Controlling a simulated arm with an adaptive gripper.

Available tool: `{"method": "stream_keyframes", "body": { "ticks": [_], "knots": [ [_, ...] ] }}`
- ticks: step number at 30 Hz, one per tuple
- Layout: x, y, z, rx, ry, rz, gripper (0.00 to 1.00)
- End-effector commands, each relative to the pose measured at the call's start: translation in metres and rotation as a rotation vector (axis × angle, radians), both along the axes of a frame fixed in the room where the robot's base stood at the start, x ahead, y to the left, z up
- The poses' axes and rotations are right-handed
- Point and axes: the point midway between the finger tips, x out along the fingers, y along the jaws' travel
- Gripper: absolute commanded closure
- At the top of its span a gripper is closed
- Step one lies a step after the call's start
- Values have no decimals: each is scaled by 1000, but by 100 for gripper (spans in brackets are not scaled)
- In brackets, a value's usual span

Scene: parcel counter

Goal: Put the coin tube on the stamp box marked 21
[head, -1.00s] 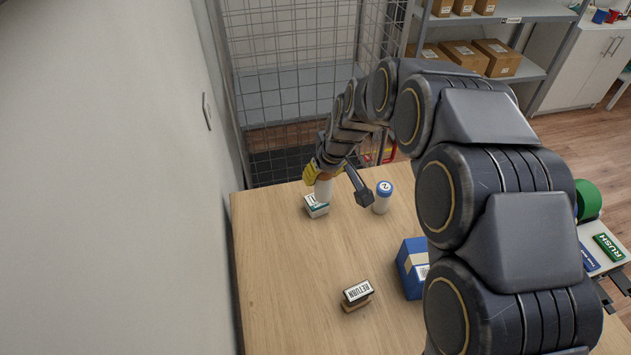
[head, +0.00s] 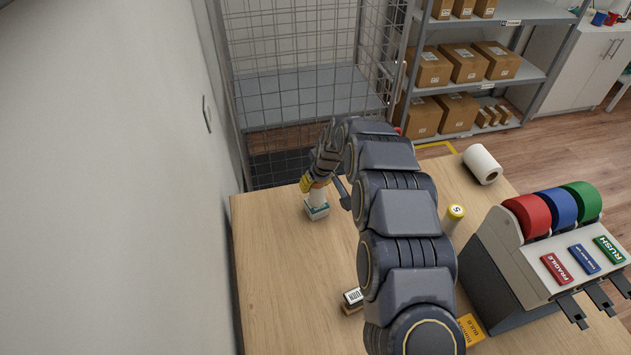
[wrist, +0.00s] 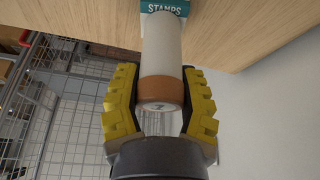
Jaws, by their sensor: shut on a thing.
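My gripper (wrist: 160,108) is shut on the coin tube (wrist: 162,60), a pale white tube with an orange-brown end towards my wrist. In the head view the tube (head: 318,197) stands between my yellow fingers (head: 307,184) and the stamp box (head: 317,210), a small teal-and-white box at the counter's far left. The tube's far end is over the box, and I cannot tell whether they touch. In the wrist view the stamp box (wrist: 150,7) shows the word STAMPS at the top edge. Its number is not readable.
A RETURN stamp (head: 352,300) stands nearer on the wooden counter (head: 275,280). A yellow-capped tube (head: 455,216), a tape dispenser (head: 500,255) and a white roll (head: 482,165) are to the right. A wall is at left and a wire cage (head: 300,90) behind. The front left counter is clear.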

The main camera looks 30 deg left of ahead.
Motion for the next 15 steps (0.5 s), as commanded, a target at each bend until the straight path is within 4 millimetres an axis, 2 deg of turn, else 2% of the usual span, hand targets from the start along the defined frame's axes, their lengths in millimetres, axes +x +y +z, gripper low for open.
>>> {"method": "stream_keyframes", "body": {
  "ticks": [10,11,12,15],
  "knots": [
    [1,1,-2,2,-4,0,92],
    [1,1,-2,2,-4,0,46],
    [1,1,-2,2,-4,0,33],
    [1,1,-2,3,-3,1,33]
  ]
}}
